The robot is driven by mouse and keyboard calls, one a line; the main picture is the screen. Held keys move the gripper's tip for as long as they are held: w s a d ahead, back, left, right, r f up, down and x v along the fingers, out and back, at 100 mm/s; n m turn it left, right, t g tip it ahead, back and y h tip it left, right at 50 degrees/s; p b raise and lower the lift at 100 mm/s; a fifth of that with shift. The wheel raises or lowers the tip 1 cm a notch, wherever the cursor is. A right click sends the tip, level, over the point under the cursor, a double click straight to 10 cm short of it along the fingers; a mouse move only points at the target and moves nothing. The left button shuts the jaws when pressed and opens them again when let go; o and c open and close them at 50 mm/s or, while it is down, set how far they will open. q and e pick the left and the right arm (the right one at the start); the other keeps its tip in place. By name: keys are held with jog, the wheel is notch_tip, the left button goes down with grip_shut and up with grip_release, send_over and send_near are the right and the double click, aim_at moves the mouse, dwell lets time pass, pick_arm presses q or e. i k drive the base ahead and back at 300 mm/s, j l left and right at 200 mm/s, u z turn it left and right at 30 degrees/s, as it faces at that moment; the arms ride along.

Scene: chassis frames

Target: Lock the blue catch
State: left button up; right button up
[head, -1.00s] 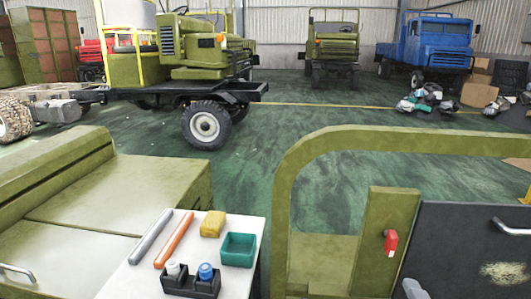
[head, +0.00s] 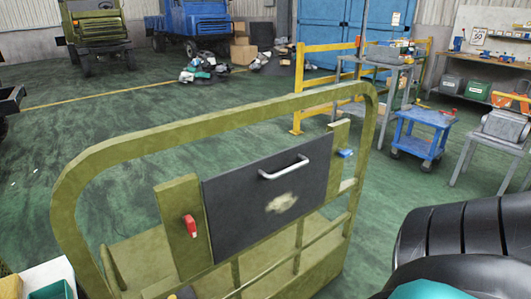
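The blue catch (head: 345,153) is a small piece on the right olive post (head: 339,135), beside the right edge of the dark panel (head: 240,212). It seems to stick out sideways, but it is too small to tell how it is turned. A red catch (head: 190,226) sits upright on the left olive post (head: 178,252), left of the panel. The panel stands between the posts and has a pale bar handle (head: 284,170) near its top and a worn patch below. Neither gripper shows clearly in the head view.
An olive tubular frame (head: 225,125) arches around the panel. A white table (head: 48,272) with a green bin (head: 52,290) is at lower left. A blue cart (head: 420,138) and yellow rail (head: 325,47) stand beyond open floor.

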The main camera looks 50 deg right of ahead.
aim_at(346, 153)
jog(key=z, duration=1.75)
jog(key=l+u, duration=0.3)
jog(key=l, duration=0.3)
jog(key=j+z, duration=0.25)
jog(key=j, duration=0.25)
jog(key=k+j+z, duration=0.1)
jog(key=j+z, duration=0.15)
jog(key=j, duration=0.2)
